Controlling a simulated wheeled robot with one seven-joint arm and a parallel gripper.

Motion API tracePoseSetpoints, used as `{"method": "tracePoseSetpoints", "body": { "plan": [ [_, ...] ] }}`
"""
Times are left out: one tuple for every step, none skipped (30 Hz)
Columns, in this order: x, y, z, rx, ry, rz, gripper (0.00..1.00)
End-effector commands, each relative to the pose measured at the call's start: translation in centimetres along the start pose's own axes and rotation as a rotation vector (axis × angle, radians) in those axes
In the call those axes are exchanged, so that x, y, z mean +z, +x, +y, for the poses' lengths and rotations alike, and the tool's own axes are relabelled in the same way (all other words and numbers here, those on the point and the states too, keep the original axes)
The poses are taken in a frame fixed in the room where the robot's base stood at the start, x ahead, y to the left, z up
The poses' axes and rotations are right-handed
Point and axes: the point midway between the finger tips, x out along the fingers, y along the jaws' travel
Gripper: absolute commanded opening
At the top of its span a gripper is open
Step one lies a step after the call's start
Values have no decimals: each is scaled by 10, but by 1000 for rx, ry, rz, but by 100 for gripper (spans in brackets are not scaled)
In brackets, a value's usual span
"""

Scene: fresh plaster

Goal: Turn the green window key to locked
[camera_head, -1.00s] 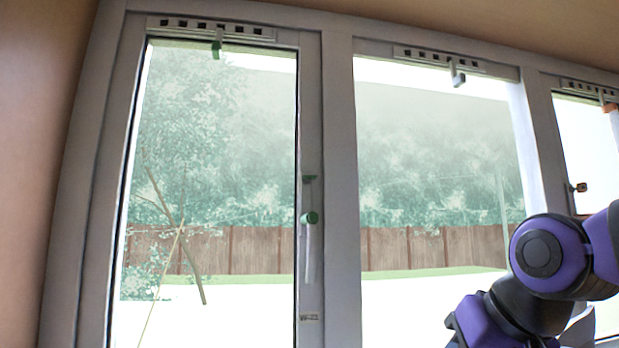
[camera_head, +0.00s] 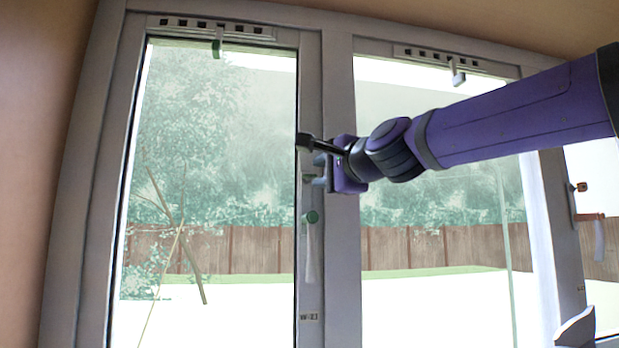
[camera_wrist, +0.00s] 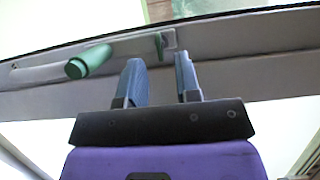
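The green window key (camera_wrist: 159,44) is a small green tab on the white handle plate, on the post between the left and middle panes. In the head view my gripper (camera_head: 317,171) is right at it, and only a bit of green shows beside the fingertips. In the wrist view my gripper (camera_wrist: 159,62) is open and empty, with its two blue-grey fingers apart. The key lies ahead of the gap between them, apparently not gripped. The window handle with a green round end (camera_wrist: 90,62) is just left of the fingers there; it also shows below my gripper in the head view (camera_head: 311,217).
A brown key (camera_head: 581,187) and brown-ended handle (camera_head: 591,217) are on the right post. The glass (camera_head: 220,120) is close around the post.

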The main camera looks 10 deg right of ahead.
Motion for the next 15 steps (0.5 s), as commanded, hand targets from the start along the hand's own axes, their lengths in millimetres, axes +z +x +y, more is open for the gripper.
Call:
{"method": "tracePoseSetpoints", "body": {
  "plan": [
    [1, 10, 0, 1, 0, -3, 31],
    [1, 15, 0, 1, 0, -3, 31],
    [1, 21, 1, 2, -1, -2, 31],
    [2, 26, 1, 2, -2, -3, 31],
    [1, 29, 1, 1, -1, -2, 31],
    [1, 33, 0, 1, -1, -2, 31],
    [1, 35, 0, 1, -1, -3, 31],
    [1, 38, 0, 1, 0, -2, 31],
    [0, 41, 0, 2, -1, -2, 31],
    [1, 43, 0, 2, -1, -2, 31],
    [1, 45, 0, 2, -1, -3, 31],
    [0, 47, 0, 1, -1, -2, 31],
    [0, 48, 0, 1, -1, -1, 31],
    [0, 48, 0, 1, -1, -1, 31],
    [0, 49, 0, 0, -1, -1, 31]
  ]
}}
